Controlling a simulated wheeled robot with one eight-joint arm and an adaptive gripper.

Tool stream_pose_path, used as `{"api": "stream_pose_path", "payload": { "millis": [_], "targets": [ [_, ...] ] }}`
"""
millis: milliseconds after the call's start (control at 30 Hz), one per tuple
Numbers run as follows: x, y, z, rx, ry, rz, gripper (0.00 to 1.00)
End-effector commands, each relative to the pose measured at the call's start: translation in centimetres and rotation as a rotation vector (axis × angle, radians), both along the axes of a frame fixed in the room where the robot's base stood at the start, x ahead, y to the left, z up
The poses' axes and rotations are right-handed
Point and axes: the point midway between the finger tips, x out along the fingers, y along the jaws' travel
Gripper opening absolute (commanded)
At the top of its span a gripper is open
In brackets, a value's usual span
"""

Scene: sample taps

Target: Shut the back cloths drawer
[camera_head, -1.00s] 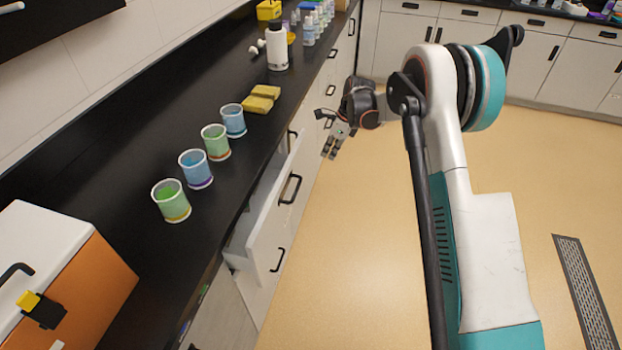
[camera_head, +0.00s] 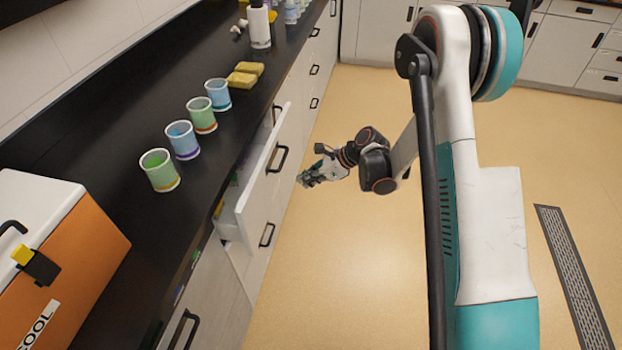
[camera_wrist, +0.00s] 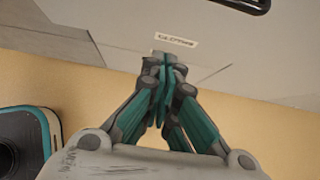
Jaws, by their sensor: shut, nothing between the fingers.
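The cloths drawer (camera_head: 256,185) stands pulled out from the counter's front in the head view, with its white front and black handle (camera_head: 278,159). Its inside is partly visible behind the front. In the wrist view the drawer front (camera_wrist: 120,22) fills the top, with a label reading "CLOTHS" (camera_wrist: 176,39) just beyond my fingertips. My gripper (camera_head: 303,181) is shut and empty, to the right of the drawer front and pointing at it. It also shows in the wrist view (camera_wrist: 163,62). I cannot tell whether the fingertips touch the front.
Another front with a black handle (camera_head: 267,234) lies below the drawer. Several cups (camera_head: 183,140), yellow sponges (camera_head: 245,75) and a white bottle (camera_head: 259,27) stand on the black counter. An orange cooler (camera_head: 75,240) is at the near left. The floor to the right is clear.

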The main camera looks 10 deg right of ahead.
Motion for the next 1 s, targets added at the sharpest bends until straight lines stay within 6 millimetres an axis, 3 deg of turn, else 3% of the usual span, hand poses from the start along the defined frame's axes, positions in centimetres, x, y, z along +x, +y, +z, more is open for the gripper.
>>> {"api": "stream_pose_path", "payload": {
  "millis": [33, 267, 533, 1000],
  "targets": [
    [0.3, 0.8, -1.2, 0.000, -0.001, 0.002, 0.00],
    [1.3, 3.7, -4.2, -0.001, 0.000, 0.002, 0.00],
    [2.4, 6.6, -3.8, -0.001, 0.000, 0.001, 0.00],
    [2.6, 7.1, -3.6, -0.001, 0.000, 0.000, 0.00]
  ]
}}
